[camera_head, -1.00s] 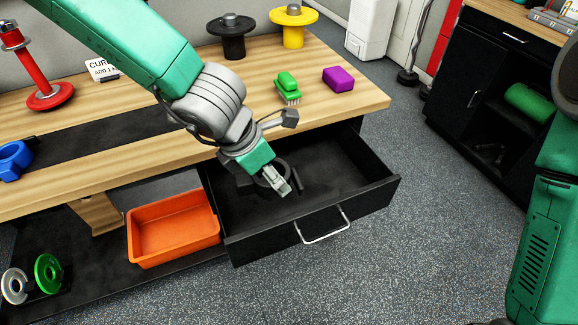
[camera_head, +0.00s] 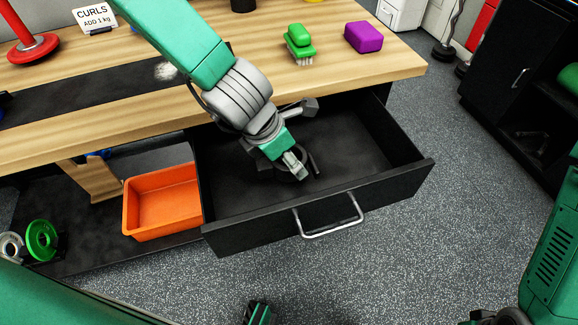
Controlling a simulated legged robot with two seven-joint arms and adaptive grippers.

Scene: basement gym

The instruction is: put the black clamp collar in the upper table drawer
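The black clamp collar (camera_head: 313,161) shows as a dark ring with a short bar, partly hidden by my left gripper and hard to separate from the black drawer. It is inside the outline of the open upper table drawer (camera_head: 357,157); whether it touches the drawer floor is unclear. My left gripper (camera_head: 296,167) points down into the drawer, right at the collar. Its fingertips look close together, but their hold on the collar is hidden. A small green and dark part at the bottom edge may be my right gripper (camera_head: 258,313); its fingers are not clear.
The wooden tabletop (camera_head: 230,90) above holds a green brush (camera_head: 299,42), a purple block (camera_head: 363,37), a sign (camera_head: 97,17) and a red stand (camera_head: 32,48). An orange bin (camera_head: 160,205) is left of the drawer, which has a metal handle (camera_head: 330,226). The right part of the drawer is free.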

